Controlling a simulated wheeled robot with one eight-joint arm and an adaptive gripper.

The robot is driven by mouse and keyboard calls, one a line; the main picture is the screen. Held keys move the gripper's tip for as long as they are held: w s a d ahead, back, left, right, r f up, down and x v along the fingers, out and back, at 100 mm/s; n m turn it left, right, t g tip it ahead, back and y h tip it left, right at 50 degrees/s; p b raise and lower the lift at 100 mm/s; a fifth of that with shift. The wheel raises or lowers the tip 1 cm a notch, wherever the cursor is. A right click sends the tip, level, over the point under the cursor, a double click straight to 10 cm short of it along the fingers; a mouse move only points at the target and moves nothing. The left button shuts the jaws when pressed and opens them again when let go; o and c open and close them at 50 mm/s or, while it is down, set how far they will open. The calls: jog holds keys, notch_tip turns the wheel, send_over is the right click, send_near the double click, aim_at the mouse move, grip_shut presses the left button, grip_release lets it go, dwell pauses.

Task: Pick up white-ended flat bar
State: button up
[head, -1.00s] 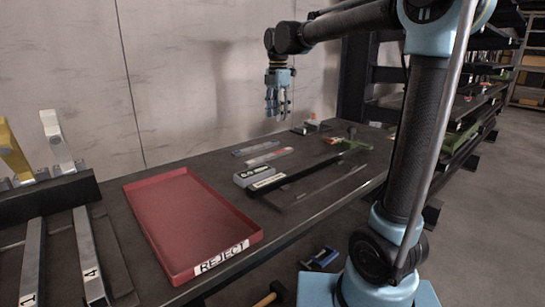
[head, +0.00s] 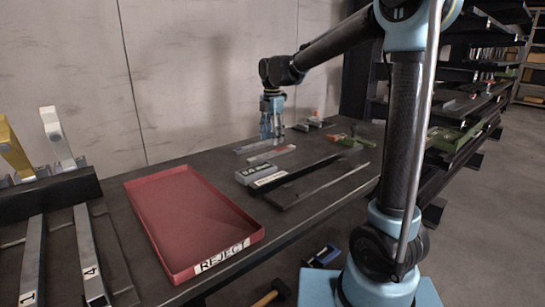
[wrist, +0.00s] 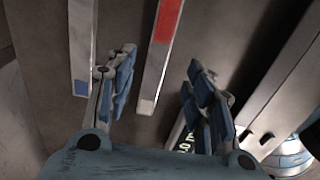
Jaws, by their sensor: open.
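A flat bar with a red section and a pale, whitish end (wrist: 148,104) shows in the wrist view, between my fingers; I take it as the white-ended flat bar. In the head view it lies flat on the dark bench (head: 272,153). My gripper (head: 272,136) is open, pointing down over the bars near the back of the bench. Its fingers (wrist: 160,65) stand either side of the bar in the wrist view, and nothing is held. A second flat bar with a blue mark (wrist: 81,60) lies to the left, beyond the left finger.
A grey block with a label (head: 255,172) and a long black bar (head: 305,170) lie nearer the bench front. A red REJECT tray (head: 190,220) stands left. Green and orange items (head: 350,139) lie to the right. Metal rails stand at far left.

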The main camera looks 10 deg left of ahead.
aim_at(272, 152)
jog(key=shift+w+f, duration=0.15)
jog(key=shift+f, duration=1.4)
jog(key=shift+w+f, duration=0.1)
jog(key=shift+f, duration=1.45)
grip_shut()
